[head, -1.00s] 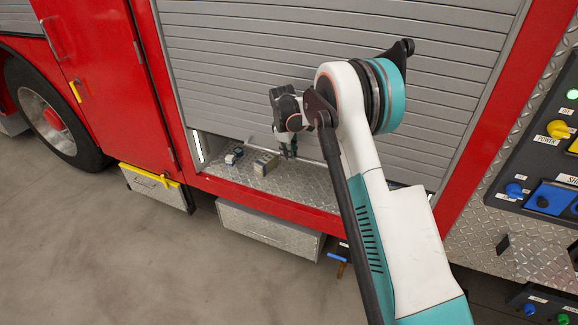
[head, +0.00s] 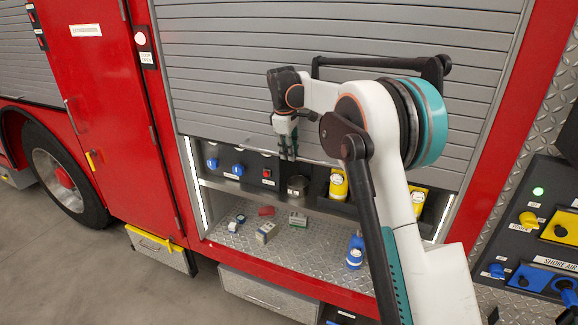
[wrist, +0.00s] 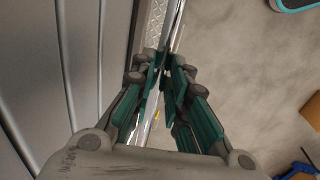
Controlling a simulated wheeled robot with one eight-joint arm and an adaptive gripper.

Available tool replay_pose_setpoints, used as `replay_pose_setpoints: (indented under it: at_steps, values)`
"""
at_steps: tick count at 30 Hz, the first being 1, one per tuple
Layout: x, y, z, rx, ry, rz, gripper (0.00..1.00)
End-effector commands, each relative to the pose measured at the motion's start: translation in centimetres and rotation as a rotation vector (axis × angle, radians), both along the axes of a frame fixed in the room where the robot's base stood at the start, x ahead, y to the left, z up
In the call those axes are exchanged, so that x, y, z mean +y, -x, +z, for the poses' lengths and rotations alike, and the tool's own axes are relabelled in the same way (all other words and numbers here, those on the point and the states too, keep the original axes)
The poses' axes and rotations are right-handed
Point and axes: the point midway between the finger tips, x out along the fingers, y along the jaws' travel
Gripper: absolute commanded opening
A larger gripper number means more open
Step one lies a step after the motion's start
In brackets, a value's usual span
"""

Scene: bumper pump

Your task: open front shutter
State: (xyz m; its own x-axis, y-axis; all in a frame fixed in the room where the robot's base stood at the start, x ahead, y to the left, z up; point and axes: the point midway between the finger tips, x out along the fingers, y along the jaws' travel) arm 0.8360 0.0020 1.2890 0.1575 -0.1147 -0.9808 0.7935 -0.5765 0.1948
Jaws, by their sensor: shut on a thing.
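The grey slatted front shutter (head: 225,95) is partly raised, with its bottom edge around mid-height of the opening in the head view. My gripper (head: 288,150) is at that bottom edge, pointing down in front of the shutter. In the wrist view my gripper (wrist: 168,85) has its teal fingers closed around a thin shiny bar along the shutter's lower edge. The shutter's slats (wrist: 60,70) fill the left of that view. The exact contact at the fingertips is partly hidden.
Below the shutter an open compartment shows a treadplate floor (head: 315,245), small boxes (head: 266,232), a blue fitting (head: 355,252) and a yellow-capped fitting (head: 338,187). A control panel (head: 545,220) stands at the right. A red door (head: 95,110) is at the left.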

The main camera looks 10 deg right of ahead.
Motion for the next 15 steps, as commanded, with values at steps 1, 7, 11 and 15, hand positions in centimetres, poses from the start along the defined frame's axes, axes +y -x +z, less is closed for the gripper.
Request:
replay_pose_setpoints:
  at_steps: [1, 7, 11, 15]
  values:
    - [0.0, -0.1, 2.8, -0.003, 0.0, 0.0, 0.0]
    - [0.0, -0.1, 10.0, -0.003, 0.0, 0.0, 0.0]
    - [0.0, -0.1, 14.7, -0.003, 0.0, 0.0, 0.0]
    - [0.0, -0.1, 19.5, -0.003, 0.0, 0.0, 0.0]
